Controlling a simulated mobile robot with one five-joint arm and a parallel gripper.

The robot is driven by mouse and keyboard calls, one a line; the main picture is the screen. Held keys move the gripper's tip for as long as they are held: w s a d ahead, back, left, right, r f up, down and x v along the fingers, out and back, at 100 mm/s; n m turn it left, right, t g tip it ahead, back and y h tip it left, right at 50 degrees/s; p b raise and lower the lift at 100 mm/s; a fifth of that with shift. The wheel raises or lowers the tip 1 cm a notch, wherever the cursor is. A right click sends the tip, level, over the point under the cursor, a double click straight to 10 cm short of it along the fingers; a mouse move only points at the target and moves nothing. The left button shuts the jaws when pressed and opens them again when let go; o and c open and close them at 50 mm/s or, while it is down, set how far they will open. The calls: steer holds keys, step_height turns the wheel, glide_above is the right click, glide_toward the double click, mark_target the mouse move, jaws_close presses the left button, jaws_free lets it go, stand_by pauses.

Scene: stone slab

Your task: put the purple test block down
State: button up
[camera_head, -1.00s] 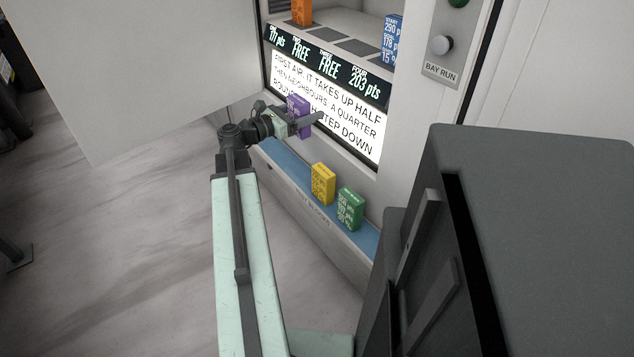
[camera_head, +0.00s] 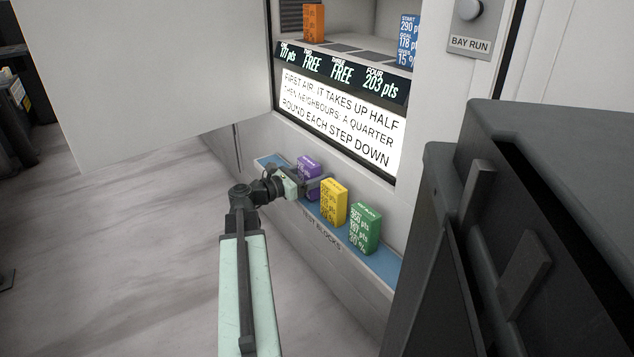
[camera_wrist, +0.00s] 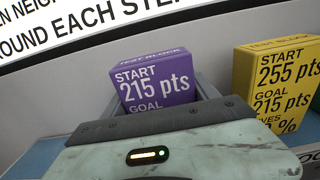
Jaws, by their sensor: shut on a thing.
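The purple test block (camera_head: 309,166) is upright at the left part of the blue-topped ledge (camera_head: 268,161), left of the yellow block. My gripper (camera_head: 312,187) is shut on it. In the wrist view the purple block (camera_wrist: 153,82) stands between the jaws, with its "START 215 pts" face towards me and its lower part hidden by my gripper. I cannot tell whether its base touches the ledge.
A yellow block (camera_head: 333,203) and a green block (camera_head: 365,229) stand on the ledge to the right. Above are a lit text panel (camera_head: 338,118) and a shelf with orange (camera_head: 314,22) and blue (camera_head: 408,38) blocks. An open white door (camera_head: 150,60) hangs at left.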

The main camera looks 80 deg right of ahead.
steer(key=shift+f, duration=0.5)
steer(key=o, duration=1.5)
steer(key=shift+f, duration=0.15)
steer(key=o, duration=0.4)
steer(key=shift+o, duration=0.2)
steer(key=shift+r, duration=0.3)
steer(key=v, duration=1.2)
